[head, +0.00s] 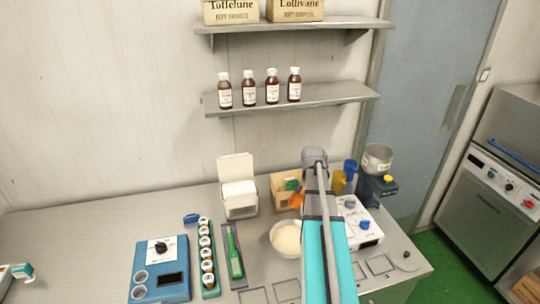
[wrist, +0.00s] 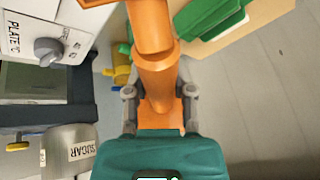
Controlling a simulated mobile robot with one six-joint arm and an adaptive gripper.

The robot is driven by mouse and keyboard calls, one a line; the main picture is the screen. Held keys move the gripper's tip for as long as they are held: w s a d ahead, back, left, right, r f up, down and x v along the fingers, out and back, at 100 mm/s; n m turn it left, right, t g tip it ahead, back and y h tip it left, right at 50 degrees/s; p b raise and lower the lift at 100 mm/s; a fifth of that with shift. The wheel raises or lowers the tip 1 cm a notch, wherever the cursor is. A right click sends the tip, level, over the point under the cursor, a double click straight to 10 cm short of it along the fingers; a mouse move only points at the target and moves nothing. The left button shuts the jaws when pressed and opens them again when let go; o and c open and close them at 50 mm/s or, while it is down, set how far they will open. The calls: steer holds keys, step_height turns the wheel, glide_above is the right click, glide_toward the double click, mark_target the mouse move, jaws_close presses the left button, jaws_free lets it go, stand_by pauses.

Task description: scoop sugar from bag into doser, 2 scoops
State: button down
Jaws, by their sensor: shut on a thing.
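My gripper (wrist: 160,108) is shut on the handle of an orange scoop (wrist: 153,65). The scoop's far end runs out of the top of the wrist view, so I cannot tell whether it holds anything. In the head view the orange scoop (head: 297,200) shows left of my arm, which hides the gripper. The doser (head: 378,158) has a metal hopper at the right back. In the wrist view its grey hopper (wrist: 62,138) carries a SUGAR label at lower left. A round white container (head: 286,238) of pale granules stands left of my arm. I cannot tell whether it is the sugar bag.
A cardboard box (head: 283,186) with a green item stands behind the scoop. A white plate unit (head: 362,230) stands right of my arm. Yellow (head: 338,182) and blue (head: 350,168) items stand behind it. A white box (head: 240,207) and a vial rack (head: 209,285) are at left.

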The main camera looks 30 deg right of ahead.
steer(key=w+a+r+m+g+h+p, duration=0.1)
steer(key=w+a+r+m+g+p, duration=0.1)
steer(key=w+a+r+m, duration=0.1)
steer(key=w+a+r+m+g+h+p, duration=0.2)
steer(key=w+a+m, duration=0.3)
steer(key=w+a, duration=0.3)
steer(key=shift+w+r+m+p, duration=0.4)
steer(key=shift+w+r+p, duration=0.25)
steer(key=shift+w+r, duration=0.15)
steer(key=shift+a+f+h+b, duration=0.15)
steer(key=shift+f+h+b, duration=0.05)
steer(key=shift+h+b, duration=0.2)
